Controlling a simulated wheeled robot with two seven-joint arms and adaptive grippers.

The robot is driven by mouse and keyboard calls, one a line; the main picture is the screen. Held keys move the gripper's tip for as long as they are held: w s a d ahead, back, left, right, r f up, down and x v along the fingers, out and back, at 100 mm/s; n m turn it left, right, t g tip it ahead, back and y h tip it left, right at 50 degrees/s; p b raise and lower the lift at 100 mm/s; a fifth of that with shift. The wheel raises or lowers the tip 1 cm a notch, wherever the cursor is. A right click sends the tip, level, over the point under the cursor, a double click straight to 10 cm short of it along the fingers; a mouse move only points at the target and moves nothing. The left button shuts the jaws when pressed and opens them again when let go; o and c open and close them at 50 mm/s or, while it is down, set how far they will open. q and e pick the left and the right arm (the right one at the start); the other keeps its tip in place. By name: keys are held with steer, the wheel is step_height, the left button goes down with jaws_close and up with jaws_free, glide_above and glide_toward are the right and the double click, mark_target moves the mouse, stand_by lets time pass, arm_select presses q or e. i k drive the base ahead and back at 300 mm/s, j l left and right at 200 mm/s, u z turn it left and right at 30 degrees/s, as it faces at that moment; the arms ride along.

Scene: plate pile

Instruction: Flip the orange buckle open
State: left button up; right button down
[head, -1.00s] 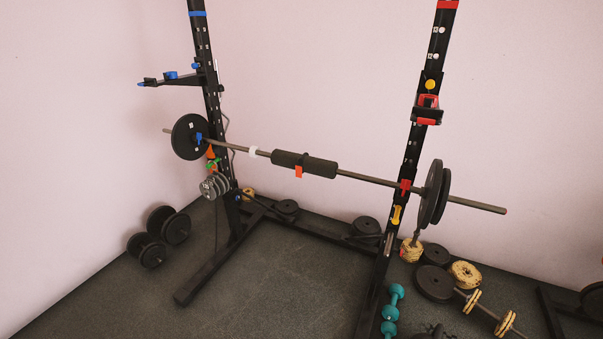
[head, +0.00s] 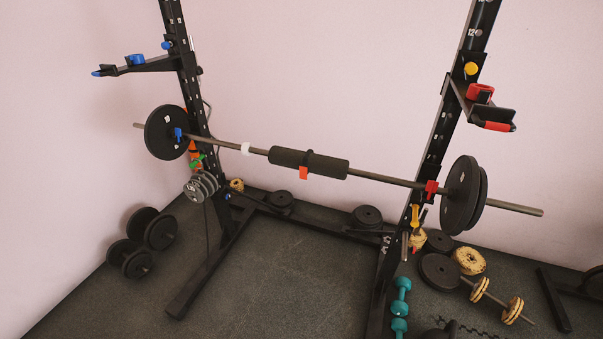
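A small orange buckle (head: 304,173) hangs at the front of a black foam pad (head: 330,165) around the middle of the barbell (head: 391,180). A dark strap runs over the pad above the buckle. At this size I cannot tell whether the buckle is open or closed. The barbell lies across the rack with black plates (head: 166,132) at its left end and more black plates (head: 461,195) at its right end. Neither of my grippers is in view.
The rack's left upright (head: 186,75) carries a blue-tipped arm (head: 150,65); the right upright (head: 440,130) carries a red-tipped arm (head: 484,108). Teal dumbbells (head: 401,307) and dark dumbbells (head: 152,229) lie on the floor. The floor between the rack's feet is clear.

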mark_target(303, 168)
steer(key=i+j+z, duration=0.1)
steer(key=i+j, duration=0.15)
steer(key=j, duration=0.15)
steer(key=i+j+z, duration=0.1)
steer(key=i+j, duration=0.4)
steer(key=j, duration=0.35)
steer(key=z, duration=0.05)
